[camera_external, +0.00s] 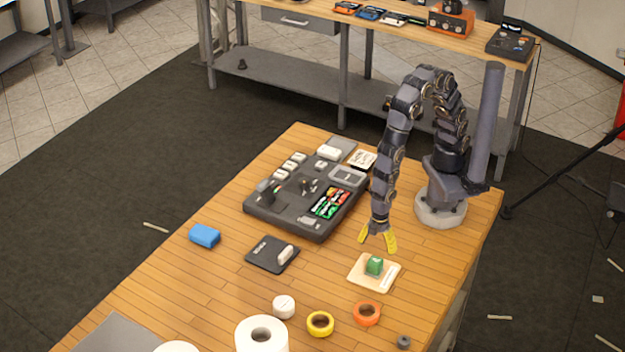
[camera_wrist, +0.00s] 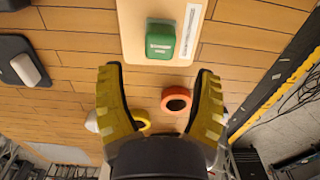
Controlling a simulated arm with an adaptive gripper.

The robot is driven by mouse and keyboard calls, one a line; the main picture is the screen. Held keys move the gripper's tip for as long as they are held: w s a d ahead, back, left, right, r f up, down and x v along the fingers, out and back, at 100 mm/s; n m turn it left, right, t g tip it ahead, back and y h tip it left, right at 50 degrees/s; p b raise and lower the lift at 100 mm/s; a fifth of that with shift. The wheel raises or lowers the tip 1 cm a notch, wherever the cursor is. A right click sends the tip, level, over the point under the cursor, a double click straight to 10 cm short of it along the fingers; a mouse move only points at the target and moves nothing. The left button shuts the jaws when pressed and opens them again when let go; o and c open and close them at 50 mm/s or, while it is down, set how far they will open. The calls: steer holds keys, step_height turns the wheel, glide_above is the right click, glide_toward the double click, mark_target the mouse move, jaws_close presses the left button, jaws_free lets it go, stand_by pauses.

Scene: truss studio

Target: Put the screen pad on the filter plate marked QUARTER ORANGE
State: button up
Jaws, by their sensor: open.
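My gripper (camera_external: 377,241) is open and empty, pointing down above the table just behind a cream plate (camera_external: 359,278). In the wrist view, its yellow fingers (camera_wrist: 162,88) are spread apart. A green block (camera_external: 375,265) with a pale label lies on the cream plate, beside a white strip with unreadable print. The block also shows in the wrist view (camera_wrist: 160,40). A dark plate (camera_external: 262,258) with white lettering lies to the left, with a white rounded block (camera_external: 286,254) on it. I cannot read QUARTER ORANGE on either plate, nor tell for certain which piece is the screen pad.
A dark tray (camera_external: 292,226) with several small items stands at the back. A blue block (camera_external: 205,235) lies at the left. An orange tape roll (camera_external: 366,313), a yellow tape roll (camera_external: 320,324), a small white roll (camera_external: 283,307) and a large white roll (camera_external: 262,337) stand in front.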

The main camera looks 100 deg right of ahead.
mark_target(375, 258)
steer(key=shift+r, duration=1.95)
steer(key=shift+s, duration=0.1)
steer(key=s+d+r+m, duration=0.4)
steer(key=d+r, duration=0.6)
steer(key=d, duration=0.1)
steer(key=s+d+r+m+g, duration=0.1)
steer(key=s+d+r+m, duration=0.4)
steer(key=s, duration=0.7)
steer(key=d+r, duration=0.2)
steer(key=d, duration=0.1)
steer(key=shift+s+d+g, duration=0.15)
steer(key=shift+s+g, duration=0.1)
steer(key=shift+g, duration=0.05)
